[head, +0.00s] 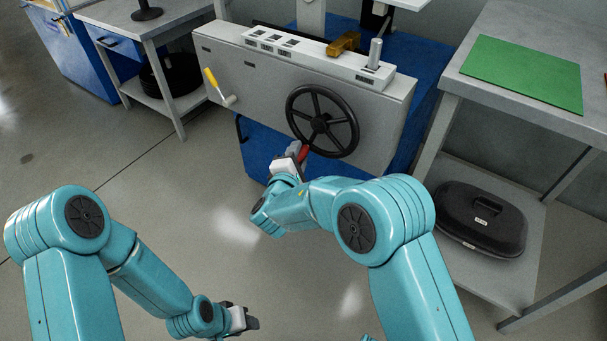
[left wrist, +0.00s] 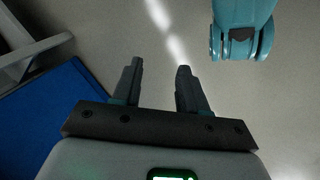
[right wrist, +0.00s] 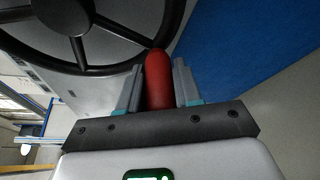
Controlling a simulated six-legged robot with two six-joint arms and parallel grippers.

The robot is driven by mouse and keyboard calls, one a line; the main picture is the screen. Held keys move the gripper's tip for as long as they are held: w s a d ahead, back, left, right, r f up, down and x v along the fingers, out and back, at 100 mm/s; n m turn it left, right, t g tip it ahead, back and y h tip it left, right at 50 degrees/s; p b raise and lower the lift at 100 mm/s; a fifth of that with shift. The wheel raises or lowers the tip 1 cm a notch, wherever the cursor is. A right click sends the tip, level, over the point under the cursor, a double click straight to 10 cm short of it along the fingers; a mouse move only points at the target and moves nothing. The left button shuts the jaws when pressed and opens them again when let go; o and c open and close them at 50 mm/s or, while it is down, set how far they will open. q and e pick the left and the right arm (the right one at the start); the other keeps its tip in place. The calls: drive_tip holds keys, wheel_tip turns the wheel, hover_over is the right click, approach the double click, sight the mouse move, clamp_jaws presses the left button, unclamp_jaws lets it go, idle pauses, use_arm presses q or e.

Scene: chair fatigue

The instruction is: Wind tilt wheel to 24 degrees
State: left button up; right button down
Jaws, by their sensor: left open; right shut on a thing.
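The tilt wheel (head: 322,121) is a black spoked handwheel on the front of a grey machine housing (head: 262,92). Its red handle (head: 303,153) sits at the lower left of the rim. My right gripper (head: 298,152) is shut on the red handle, which also shows between the fingers in the right wrist view (right wrist: 158,80). The wheel's rim and spokes (right wrist: 80,45) fill the upper left there. My left gripper (head: 250,320) is low, away from the machine. Its fingers are open and empty in the left wrist view (left wrist: 160,88). No angle reading is legible.
A yellow-handled crank (head: 214,84) is on the housing's left side. A brown block (head: 344,43) and a metal post (head: 375,52) are on top. A grey table with a green mat (head: 525,72) stands right, a black case (head: 482,218) on its shelf. The floor at left is clear.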

drive_tip(key=shift+w+a+m+b, duration=0.3)
drive_tip(key=shift+m+b, duration=0.3)
drive_tip(key=shift+b, duration=0.35)
use_arm(q)
drive_tip(key=shift+t, duration=0.6)
drive_tip(key=shift+w+a+f+b, duration=0.2)
drive_tip(key=shift+w+f, duration=0.55)
drive_tip(key=shift+f, duration=0.25)
drive_tip(key=shift+w+a+f+b, duration=0.1)
drive_tip(key=shift+w+f+b, duration=0.05)
drive_tip(key=shift+w+f, duration=0.75)
use_arm(e)
drive_tip(key=shift+w+a+r+m+t, duration=0.35)
drive_tip(key=shift+a+r+m+t, duration=0.15)
drive_tip(key=shift+r+m, duration=0.2)
use_arm(q)
drive_tip(key=shift+s, duration=0.15)
use_arm(e)
drive_tip(key=c, duration=0.9)
unclamp_jaws()
drive_tip(key=shift+w+f, duration=0.1)
drive_tip(key=shift+f, duration=0.05)
use_arm(q)
drive_tip(key=shift+f, duration=0.1)
use_arm(e)
drive_tip(key=shift+o, duration=0.2)
